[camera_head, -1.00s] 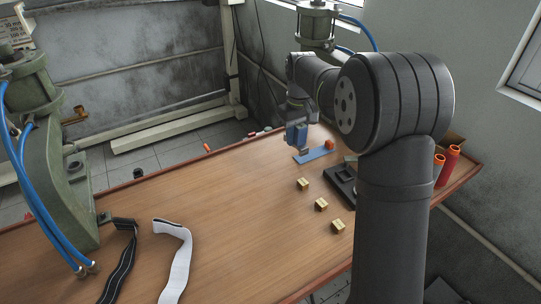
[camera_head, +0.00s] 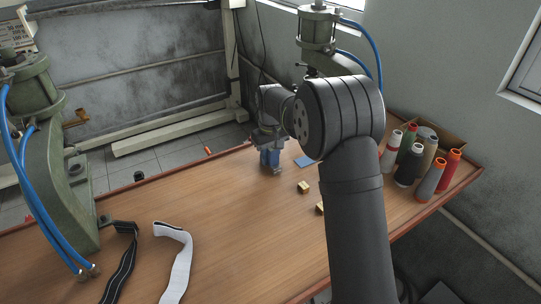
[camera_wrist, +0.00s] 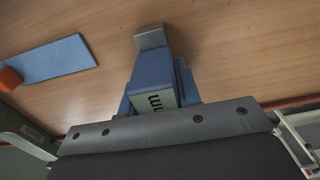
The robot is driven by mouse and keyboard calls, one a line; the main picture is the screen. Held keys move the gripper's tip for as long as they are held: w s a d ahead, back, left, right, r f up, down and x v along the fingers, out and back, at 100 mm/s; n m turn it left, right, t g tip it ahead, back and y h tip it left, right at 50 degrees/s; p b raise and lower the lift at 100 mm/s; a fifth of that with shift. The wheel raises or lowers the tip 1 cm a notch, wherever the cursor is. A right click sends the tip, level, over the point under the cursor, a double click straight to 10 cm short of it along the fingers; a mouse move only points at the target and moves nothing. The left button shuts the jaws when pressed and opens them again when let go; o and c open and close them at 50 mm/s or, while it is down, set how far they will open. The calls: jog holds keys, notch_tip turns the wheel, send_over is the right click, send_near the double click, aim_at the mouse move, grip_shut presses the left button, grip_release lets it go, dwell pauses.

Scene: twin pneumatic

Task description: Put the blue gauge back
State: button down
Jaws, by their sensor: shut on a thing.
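The blue gauge (camera_head: 270,157) hangs below my gripper (camera_head: 269,146) over the far part of the table. In the wrist view the blue gauge (camera_wrist: 154,72) shows a grey metal end and a pale label with dark lettering. My gripper is shut on it. I cannot tell whether the grey end touches the wood. A flat blue strip (camera_head: 305,161) lies to the right, apart from the gauge. In the wrist view the blue strip (camera_wrist: 55,60) has an orange block (camera_wrist: 9,79) at its left end.
Brass blocks (camera_head: 303,187) stand right of centre, one partly behind my arm. Thread spools (camera_head: 408,165) stand at the right edge. Black and white straps (camera_head: 174,258) lie front left, beside a green press (camera_head: 57,170). Another press (camera_head: 318,35) stands at the back. The middle table is clear.

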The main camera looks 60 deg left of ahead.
jog(key=c, duration=1)
grip_release()
jog(key=shift+f, duration=0.15)
jog(key=shift+c, duration=0.2)
notch_tip(320, 180, up, 12)
jog(key=shift+r, duration=0.2)
jog(key=shift+f, duration=0.1)
notch_tip(320, 180, down, 12)
jog(key=shift+f, duration=0.1)
notch_tip(320, 180, up, 3)
jog(key=shift+f, duration=0.1)
jog(key=shift+r, duration=0.55)
